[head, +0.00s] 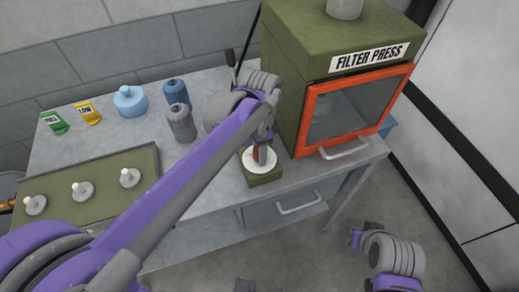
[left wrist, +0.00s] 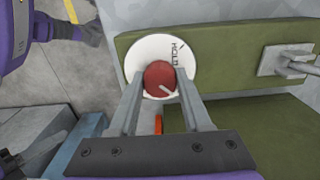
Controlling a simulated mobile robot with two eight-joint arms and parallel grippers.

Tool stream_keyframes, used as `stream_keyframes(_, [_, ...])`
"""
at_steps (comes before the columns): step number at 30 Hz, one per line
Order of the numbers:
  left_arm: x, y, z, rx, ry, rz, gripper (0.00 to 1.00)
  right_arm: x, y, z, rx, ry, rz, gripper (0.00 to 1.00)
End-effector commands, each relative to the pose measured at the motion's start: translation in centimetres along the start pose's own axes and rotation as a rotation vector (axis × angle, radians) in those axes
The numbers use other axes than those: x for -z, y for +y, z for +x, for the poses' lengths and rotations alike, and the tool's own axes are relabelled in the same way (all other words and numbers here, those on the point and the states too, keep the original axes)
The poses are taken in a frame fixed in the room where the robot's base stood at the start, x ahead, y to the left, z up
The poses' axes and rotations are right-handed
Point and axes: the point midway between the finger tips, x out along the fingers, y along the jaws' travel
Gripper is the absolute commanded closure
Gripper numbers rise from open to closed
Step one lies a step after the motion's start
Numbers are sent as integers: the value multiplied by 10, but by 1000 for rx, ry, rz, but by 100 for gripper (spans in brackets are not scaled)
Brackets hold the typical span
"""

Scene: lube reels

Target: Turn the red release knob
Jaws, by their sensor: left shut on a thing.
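The red release knob (left wrist: 160,75) sits at the middle of a round white dial (left wrist: 146,50) with partly hidden lettering that looks like "HOLD". A pale mark on the knob points down and right in the left wrist view. In the head view the dial (head: 260,166) is on top of a small green box (head: 265,179) at the table's front edge. My left gripper (head: 262,155) comes down from above; it is shut on the knob, with one finger on each side in the left wrist view (left wrist: 160,84). My fingers partly hide the knob in the head view.
The green filter press (head: 290,65) with its orange-framed door stands right of the dial. Blue (head: 176,93) and grey (head: 181,124) reels, a light-blue bottle (head: 130,102) and a green panel with white knobs (head: 100,165) are on the left. A drawer handle (head: 300,203) is below.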

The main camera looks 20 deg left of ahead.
Motion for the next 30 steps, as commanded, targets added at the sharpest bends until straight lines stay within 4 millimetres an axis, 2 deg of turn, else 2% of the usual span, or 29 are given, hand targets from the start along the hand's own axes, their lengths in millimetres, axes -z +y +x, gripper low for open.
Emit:
stream_keyframes(3, [0,0,0,0,0,2,100,0,0,0,0,0,0,100])
stream_keyframes(4, [0,0,0,0,0,2,48,0,0,0,0,0,0,100])
stream_keyframes(8, [0,0,0,0,0,1,25,0,0,0,0,0,0,100])
stream_keyframes(9, [0,0,0,0,0,1,22,0,0,0,0,0,0,100])
stream_keyframes(17, [0,0,-1,0,0,0,22,0,0,0,0,0,0,100])
stream_keyframes(20, [0,0,-7,0,0,0,22,1,0,-1,0,1,0,100])
stream_keyframes(23, [0,0,-21,1,0,0,22,2,0,-2,0,2,0,100])
stream_keyframes(30, [0,0,-70,1,0,0,22,5,0,-5,0,4,0,100])
